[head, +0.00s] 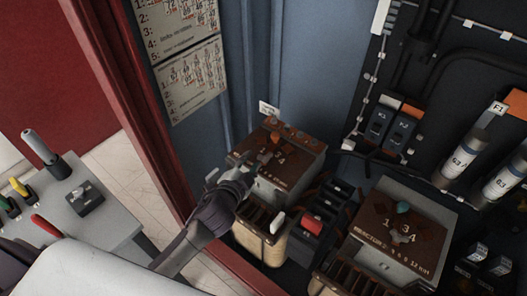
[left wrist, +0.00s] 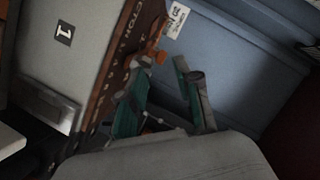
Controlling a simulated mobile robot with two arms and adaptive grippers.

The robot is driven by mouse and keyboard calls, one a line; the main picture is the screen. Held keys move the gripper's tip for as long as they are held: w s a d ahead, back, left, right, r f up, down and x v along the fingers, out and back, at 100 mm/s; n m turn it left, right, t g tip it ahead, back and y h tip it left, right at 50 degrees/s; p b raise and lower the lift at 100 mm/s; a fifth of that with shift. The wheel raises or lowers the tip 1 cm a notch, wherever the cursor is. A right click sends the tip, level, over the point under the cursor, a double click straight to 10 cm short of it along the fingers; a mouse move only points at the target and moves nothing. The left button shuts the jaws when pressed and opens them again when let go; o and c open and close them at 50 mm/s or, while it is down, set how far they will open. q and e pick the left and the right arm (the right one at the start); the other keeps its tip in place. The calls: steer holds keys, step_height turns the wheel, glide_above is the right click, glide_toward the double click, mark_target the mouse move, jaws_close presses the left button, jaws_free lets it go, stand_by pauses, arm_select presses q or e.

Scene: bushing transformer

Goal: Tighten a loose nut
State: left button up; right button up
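A reactor unit (head: 286,190) with a brown top plate stands at the back, inside the cabinet. A small orange piece, possibly the nut (head: 265,157), sits on this plate. An orange piece also shows in the left wrist view (left wrist: 161,57), by the plate's edge. My left gripper (head: 238,177) is at the plate's near left edge. In the left wrist view its two teal-padded fingers (left wrist: 165,80) are apart, with nothing clearly held between them. I cannot tell whether they touch the plate. My right gripper is in neither view.
Black cables and grey cylinders (head: 465,150) line the right panel. A red cabinet post (head: 125,110) borders the opening.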

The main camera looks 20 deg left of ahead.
arm_select(q)
steer(key=w+d+r+m+t+h, duration=0.1)
steer(key=w+d+r+m+h, duration=0.1)
steer(key=r+m, duration=0.15)
steer(key=w+d+r+m+t+h, duration=0.2)
steer(key=r, duration=0.3)
steer(key=d+r+m+g+h, duration=0.3)
steer(key=d+r+m+h, duration=0.55)
steer(key=m, duration=0.45)
steer(key=m+g+y+p, duration=0.2)
steer(key=m+g+y, duration=0.9)
steer(key=m, duration=0.7)
glide_toward(264, 155)
steer(key=shift+g+h, duration=0.65)
steer(key=shift+g, duration=0.05)
steer(key=p+x, duration=0.1)
steer(key=x, duration=0.2)
steer(key=w+x, duration=0.1)
steer(key=x, duration=0.2)
steer(key=a+p+x, duration=0.1)
steer(key=x, duration=0.2)
steer(key=shift+w+f+p, duration=0.25)
steer(key=shift+p, duration=0.1)
jaws_close()
